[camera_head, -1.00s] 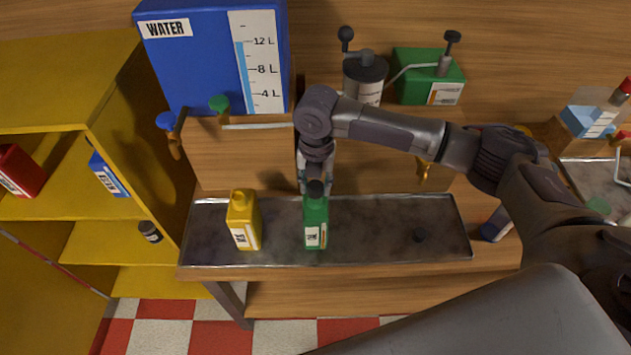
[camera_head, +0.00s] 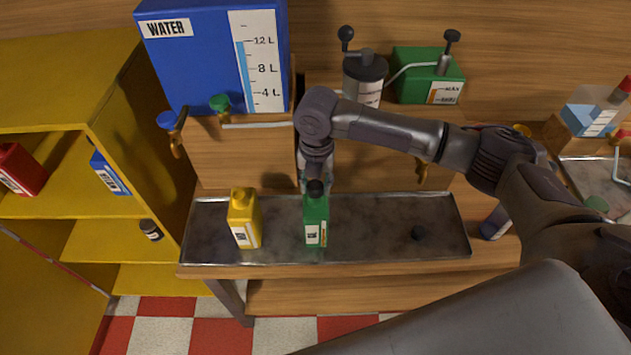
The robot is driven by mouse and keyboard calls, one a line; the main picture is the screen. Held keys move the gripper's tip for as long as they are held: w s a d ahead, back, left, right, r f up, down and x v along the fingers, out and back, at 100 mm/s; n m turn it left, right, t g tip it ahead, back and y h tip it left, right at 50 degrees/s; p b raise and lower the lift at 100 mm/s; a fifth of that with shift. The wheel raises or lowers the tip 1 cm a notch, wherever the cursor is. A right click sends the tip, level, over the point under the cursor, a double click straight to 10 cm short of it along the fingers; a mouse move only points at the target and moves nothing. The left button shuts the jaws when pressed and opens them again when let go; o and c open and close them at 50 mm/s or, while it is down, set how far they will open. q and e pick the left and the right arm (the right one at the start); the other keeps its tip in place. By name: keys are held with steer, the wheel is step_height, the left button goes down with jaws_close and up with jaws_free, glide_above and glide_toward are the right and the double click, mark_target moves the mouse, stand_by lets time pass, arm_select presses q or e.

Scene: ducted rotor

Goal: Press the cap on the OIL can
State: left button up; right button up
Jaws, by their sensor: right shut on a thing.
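A green can (camera_head: 316,214) stands upright on the grey tray, with a small white label too small to read. A dark cap (camera_head: 316,187) shows at its top; I cannot tell if it is fully seated. My right gripper (camera_head: 316,177) points down right at the cap and is shut on it. The arm hides much of the fingers. A yellow can (camera_head: 243,213) stands upright to the left, with no dark cap showing on it; its label is also unreadable, so I cannot confirm which can is the oil one. My left gripper is not in view.
A blue WATER tank (camera_head: 205,75) with taps stands behind left. A yellow shelf (camera_head: 100,80) is at the left.

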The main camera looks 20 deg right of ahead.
steer(key=shift+p, duration=0.4)
stand_by(0.3)
steer(key=o, duration=0.8)
steer(key=o, duration=0.5)
step_height(320, 180, up, 5)
steer(key=p, duration=0.5)
steer(key=shift+f, duration=0.15)
steer(key=shift+r, duration=1.15)
